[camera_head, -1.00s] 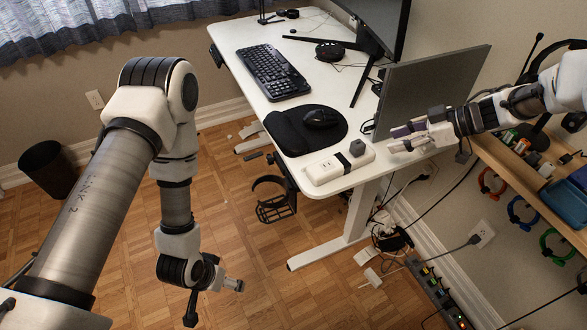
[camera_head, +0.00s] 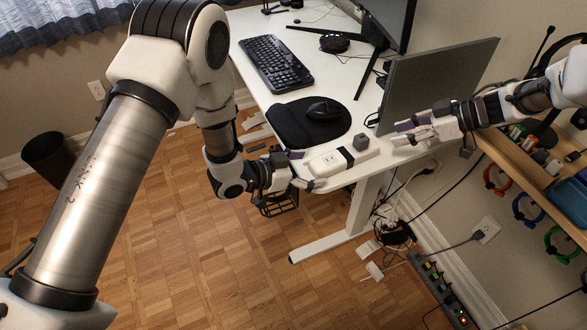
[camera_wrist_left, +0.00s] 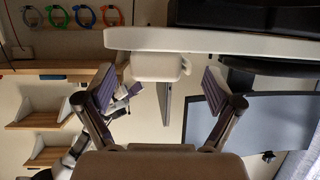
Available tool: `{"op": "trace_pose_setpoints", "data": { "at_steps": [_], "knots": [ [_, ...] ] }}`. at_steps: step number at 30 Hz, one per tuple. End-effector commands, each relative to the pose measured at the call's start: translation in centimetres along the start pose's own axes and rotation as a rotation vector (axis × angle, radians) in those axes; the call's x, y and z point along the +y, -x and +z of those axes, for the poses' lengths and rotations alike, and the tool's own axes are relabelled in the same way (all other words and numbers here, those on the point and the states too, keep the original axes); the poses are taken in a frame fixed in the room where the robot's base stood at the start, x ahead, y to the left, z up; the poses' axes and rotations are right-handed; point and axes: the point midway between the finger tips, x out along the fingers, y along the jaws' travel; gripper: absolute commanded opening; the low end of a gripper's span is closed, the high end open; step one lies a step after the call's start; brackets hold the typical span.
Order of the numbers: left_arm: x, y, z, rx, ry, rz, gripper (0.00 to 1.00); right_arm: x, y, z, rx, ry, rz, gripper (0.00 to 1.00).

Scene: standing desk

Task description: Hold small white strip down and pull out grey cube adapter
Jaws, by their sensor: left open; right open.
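The small white strip (camera_head: 326,163) lies on the desk's front corner, with a black band across it. The grey cube adapter (camera_head: 360,142) sits on its right part. My left gripper (camera_head: 304,171) is open and empty beside the strip's left end, at the desk's edge. In the left wrist view, its two spread fingers (camera_wrist_left: 160,90) frame the strip's end (camera_wrist_left: 160,67), with a gap between. The cube is not clearly visible there. My right gripper (camera_head: 398,133) is open and empty, just right of the cube and apart from it.
The white desk (camera_head: 265,92) holds a keyboard (camera_head: 275,63), a mouse (camera_head: 324,109) on a black mat (camera_head: 287,130), and a grey monitor (camera_head: 440,82) close behind my right gripper. A wooden shelf (camera_head: 505,155) stands at right. Open floor lies in front.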

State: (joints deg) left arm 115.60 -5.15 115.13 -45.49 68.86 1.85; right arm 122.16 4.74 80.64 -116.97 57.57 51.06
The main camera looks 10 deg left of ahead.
Motion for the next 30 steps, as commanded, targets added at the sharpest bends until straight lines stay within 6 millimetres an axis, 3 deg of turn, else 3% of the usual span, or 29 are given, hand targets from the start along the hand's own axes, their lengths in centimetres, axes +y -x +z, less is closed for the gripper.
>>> {"op": "trace_pose_setpoints", "data": {
  "at_steps": [3, 11, 15, 17, 18, 30],
  "knots": [
    [0.07, -1.18, 0.06, -0.001, 0.000, 0.001, 0.92, 0.00, 0.00, -0.01, 0.000, 0.000, 0.000, 0.42],
    [0.02, -1.41, 0.05, -0.001, 0.003, -0.001, 0.92, 0.00, 0.00, -0.01, 0.000, 0.000, 0.000, 0.42],
    [0.02, -1.40, 0.05, -0.001, 0.003, -0.001, 0.42, 0.00, 0.00, -0.01, 0.000, 0.000, 0.000, 0.42],
    [0.02, -1.39, 0.06, -0.001, 0.003, -0.001, 0.21, 0.00, 0.00, -0.01, 0.000, 0.000, 0.000, 0.42],
    [0.02, -1.39, 0.06, -0.001, 0.003, -0.001, 0.17, 0.00, 0.00, -0.01, 0.000, 0.000, 0.000, 0.42],
    [0.03, -1.37, 0.10, -0.002, 0.003, -0.001, 0.17, 0.00, -0.01, 0.00, 0.000, 0.000, 0.000, 0.42]
  ]
}}
